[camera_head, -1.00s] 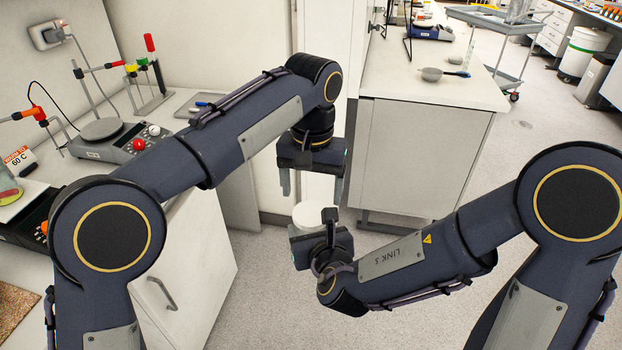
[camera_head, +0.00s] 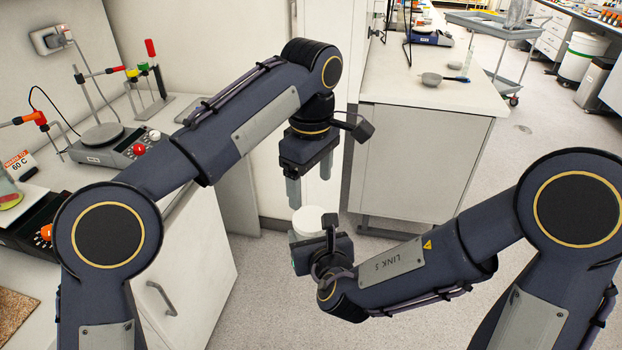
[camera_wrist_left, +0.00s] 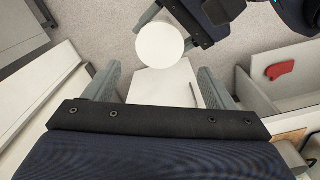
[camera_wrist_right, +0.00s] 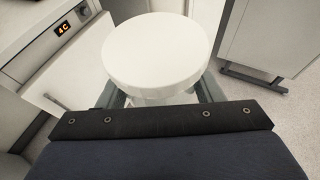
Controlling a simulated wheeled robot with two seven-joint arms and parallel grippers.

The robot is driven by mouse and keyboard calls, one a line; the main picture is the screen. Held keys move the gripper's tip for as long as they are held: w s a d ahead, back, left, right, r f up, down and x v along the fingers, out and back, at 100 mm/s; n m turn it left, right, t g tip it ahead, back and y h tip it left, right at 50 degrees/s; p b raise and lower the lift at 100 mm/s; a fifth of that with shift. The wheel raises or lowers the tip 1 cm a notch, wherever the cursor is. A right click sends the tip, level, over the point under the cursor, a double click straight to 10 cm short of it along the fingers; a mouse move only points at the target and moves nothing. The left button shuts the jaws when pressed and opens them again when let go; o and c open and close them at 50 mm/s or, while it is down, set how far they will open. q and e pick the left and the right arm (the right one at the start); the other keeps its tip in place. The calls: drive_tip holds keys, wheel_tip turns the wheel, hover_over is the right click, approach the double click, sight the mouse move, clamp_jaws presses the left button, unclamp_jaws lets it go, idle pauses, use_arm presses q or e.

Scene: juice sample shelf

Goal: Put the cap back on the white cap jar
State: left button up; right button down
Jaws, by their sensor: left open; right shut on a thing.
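A white round cap (camera_head: 308,220) sits on top of a jar held by my right gripper (camera_head: 318,248). In the right wrist view the cap (camera_wrist_right: 156,50) is large, and a pale, translucent strip of the jar body (camera_wrist_right: 165,99) shows below it between the fingers. Most of the body is hidden by the cap and gripper. I cannot tell how firmly the cap is seated. My left gripper (camera_head: 309,181) is open and empty, pointing down above the cap. In the left wrist view the cap (camera_wrist_left: 160,45) lies beyond the fingertips, apart from them.
The left bench carries a hotplate stirrer (camera_head: 112,145) and a stand with coloured clamps (camera_head: 150,80). A white bench (camera_head: 425,95) with a small grey bowl (camera_head: 431,79) stands behind my grippers. Grey floor lies below and right, and the air around the jar is free.

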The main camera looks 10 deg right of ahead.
sight(311, 218)
use_arm(q)
drive_tip(key=shift+f, duration=0.1)
drive_tip(key=shift+f, duration=3.95)
drive_tip(key=shift+c, duration=0.4)
drive_tip(key=c, duration=0.8)
drive_tip(key=m, duration=0.3)
drive_tip(key=shift+m, duration=0.4)
drive_tip(key=m, duration=0.4)
drive_tip(key=shift+m, duration=0.3)
drive_tip(key=m, duration=0.7)
drive_tip(key=shift+m, duration=0.4)
